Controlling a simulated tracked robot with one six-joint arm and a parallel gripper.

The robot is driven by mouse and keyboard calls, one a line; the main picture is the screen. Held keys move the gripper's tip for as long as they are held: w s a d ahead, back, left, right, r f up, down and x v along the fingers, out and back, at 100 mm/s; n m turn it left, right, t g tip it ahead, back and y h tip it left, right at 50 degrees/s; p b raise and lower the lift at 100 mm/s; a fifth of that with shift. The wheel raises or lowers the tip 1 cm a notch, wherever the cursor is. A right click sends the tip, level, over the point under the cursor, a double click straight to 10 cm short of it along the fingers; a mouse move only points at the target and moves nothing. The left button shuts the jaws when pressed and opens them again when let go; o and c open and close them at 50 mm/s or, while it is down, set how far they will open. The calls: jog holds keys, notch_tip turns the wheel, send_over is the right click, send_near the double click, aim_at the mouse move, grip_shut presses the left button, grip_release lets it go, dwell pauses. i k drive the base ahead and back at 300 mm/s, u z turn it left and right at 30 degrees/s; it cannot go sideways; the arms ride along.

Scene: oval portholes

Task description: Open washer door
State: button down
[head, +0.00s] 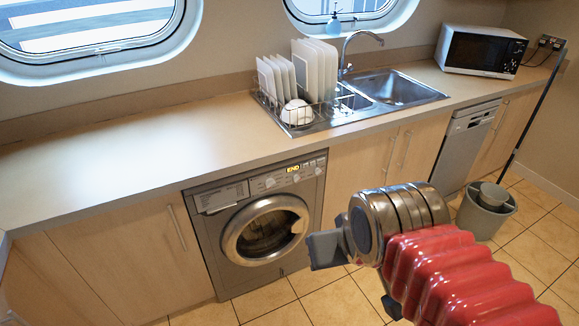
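The grey washer (215,245) is built in under the counter, with a lit "END" on its panel. Its round door (265,231) has a silver ring and dark glass and looks shut. Laundry seems to show dimly behind the glass. My gripper (356,280) is in front of and to the right of the washer, apart from the door. Its two grey fingers look spread, one at the left of the wrist and one below it, with nothing seen between them. The wrist partly hides the lower finger.
The counter (120,150) runs above the washer, with a dish rack (300,115), sink (398,88) and microwave (480,50). Wooden cabinets (110,245) flank the washer. A bucket (485,212) and mop (530,110) stand at the right. The tiled floor (320,300) before the washer looks clear.

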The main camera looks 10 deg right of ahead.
aim_at(230, 242)
jog(key=i, duration=0.9)
jog(key=z, duration=0.05)
